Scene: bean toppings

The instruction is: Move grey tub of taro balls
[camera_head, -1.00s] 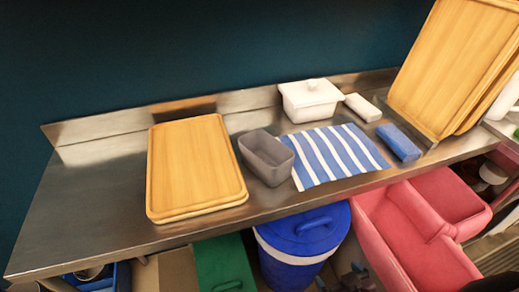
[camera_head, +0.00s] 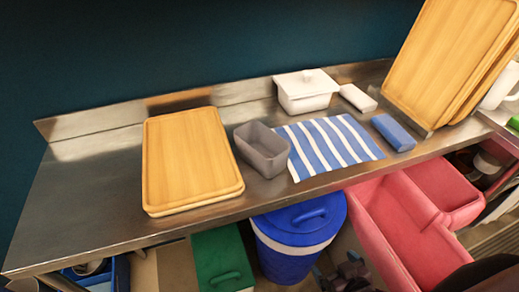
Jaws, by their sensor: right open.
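The grey tub (camera_head: 262,150) stands upright on the steel counter, between a wooden board and a striped cloth. It has an open top, and I cannot make out any taro balls inside. My right gripper (camera_head: 343,272) is at the bottom edge, below the counter's front edge, in front of the blue bin and the pink sink. It is open, small and dark in the picture, and well apart from the tub. My left gripper is not in view.
The wooden board (camera_head: 190,160) lies left of the tub, and the blue-white cloth (camera_head: 329,147) right of it. A white lidded container (camera_head: 305,92) stands behind. Leaning boards (camera_head: 450,60) stand at right. The steel counter (camera_head: 85,200) is bare at far left.

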